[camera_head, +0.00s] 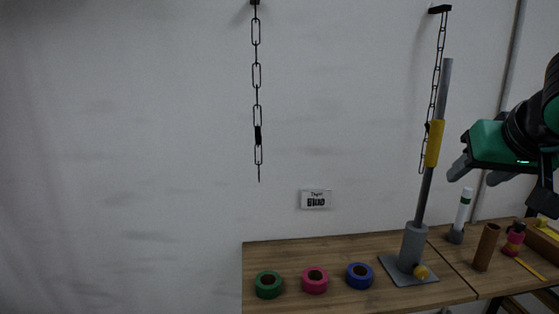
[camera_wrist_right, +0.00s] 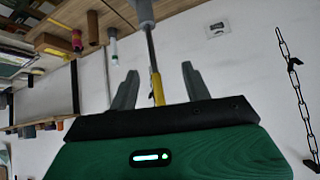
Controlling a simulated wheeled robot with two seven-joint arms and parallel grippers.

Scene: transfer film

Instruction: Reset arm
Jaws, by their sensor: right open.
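My right gripper (camera_head: 473,176) is raised at the right of the head view, above the right part of the table and to the right of the grey pole. It is open and empty. In the right wrist view its two fingers (camera_wrist_right: 159,76) stand apart, with the pole (camera_wrist_right: 150,45) and its yellow sleeve (camera_wrist_right: 157,87) in the background between them. The pole (camera_head: 424,195) stands slightly tilted in a grey base (camera_head: 411,246) on the table and also has its yellow sleeve (camera_head: 434,143) in the head view. My left gripper is not in view.
Green (camera_head: 268,285), pink (camera_head: 315,280) and blue (camera_head: 360,276) rolls lie on the wooden table (camera_head: 320,252). A brown cylinder (camera_head: 486,247), white tube (camera_head: 462,214) and pink bottle (camera_head: 514,239) stand at right. Chains (camera_head: 257,90) hang along the wall.

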